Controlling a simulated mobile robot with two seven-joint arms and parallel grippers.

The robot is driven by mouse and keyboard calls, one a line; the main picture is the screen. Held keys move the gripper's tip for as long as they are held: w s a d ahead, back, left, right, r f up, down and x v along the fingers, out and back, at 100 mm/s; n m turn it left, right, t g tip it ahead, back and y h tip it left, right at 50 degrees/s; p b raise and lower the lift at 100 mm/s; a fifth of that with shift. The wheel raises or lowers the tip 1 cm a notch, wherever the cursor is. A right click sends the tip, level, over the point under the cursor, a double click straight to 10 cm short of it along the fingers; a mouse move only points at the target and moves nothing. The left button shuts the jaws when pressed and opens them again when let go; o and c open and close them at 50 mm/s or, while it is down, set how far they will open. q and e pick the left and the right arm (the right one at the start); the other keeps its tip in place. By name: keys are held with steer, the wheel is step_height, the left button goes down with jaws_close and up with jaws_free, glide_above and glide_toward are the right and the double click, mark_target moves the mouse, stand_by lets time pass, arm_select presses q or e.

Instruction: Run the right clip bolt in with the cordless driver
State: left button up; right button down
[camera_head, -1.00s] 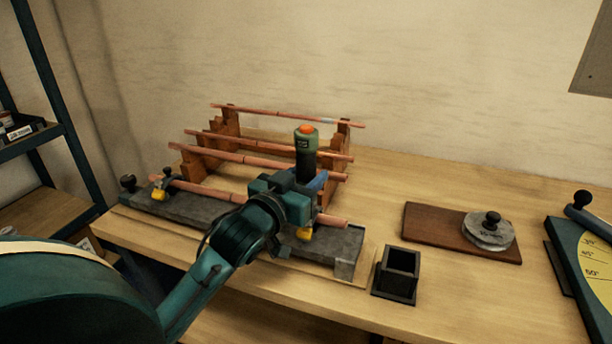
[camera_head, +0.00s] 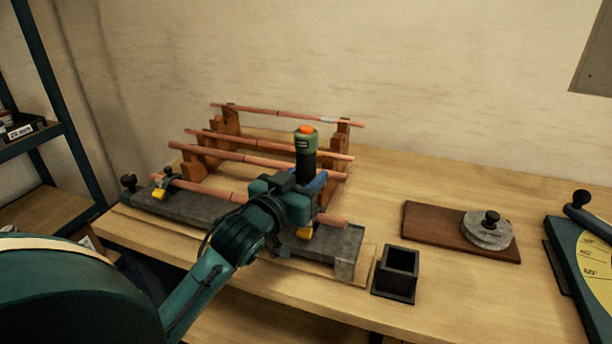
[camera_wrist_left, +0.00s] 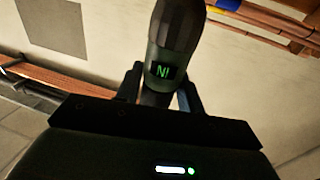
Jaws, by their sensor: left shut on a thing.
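The cordless driver (camera_head: 306,143), dark green with an orange top, stands about upright over the right part of the grey fixture block (camera_head: 345,242). My left gripper (camera_head: 310,182) is shut around its dark lower body. In the left wrist view the driver (camera_wrist_left: 172,45) shows a small green display between the two fingers (camera_wrist_left: 163,92). A yellow piece of the right clip (camera_head: 305,233) shows just below my gripper. The right clip bolt and the driver's tip are hidden behind my gripper and wrist. The left clip (camera_head: 159,194) is yellow with a dark knob. My right gripper is not in view.
Copper tubes (camera_head: 240,153) lie across wooden racks (camera_head: 200,160) behind the fixture. A dark open square holder (camera_head: 397,272) stands right of the block. A brown board (camera_head: 425,222) carries a grey disc (camera_head: 488,232). A green angle-marked tool (camera_head: 585,250) is far right. Bench between is clear.

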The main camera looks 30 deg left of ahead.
mark_target(301, 153)
arm_select(q)
steer(key=shift+r+p, duration=2.2)
steer(key=shift+r, duration=0.85)
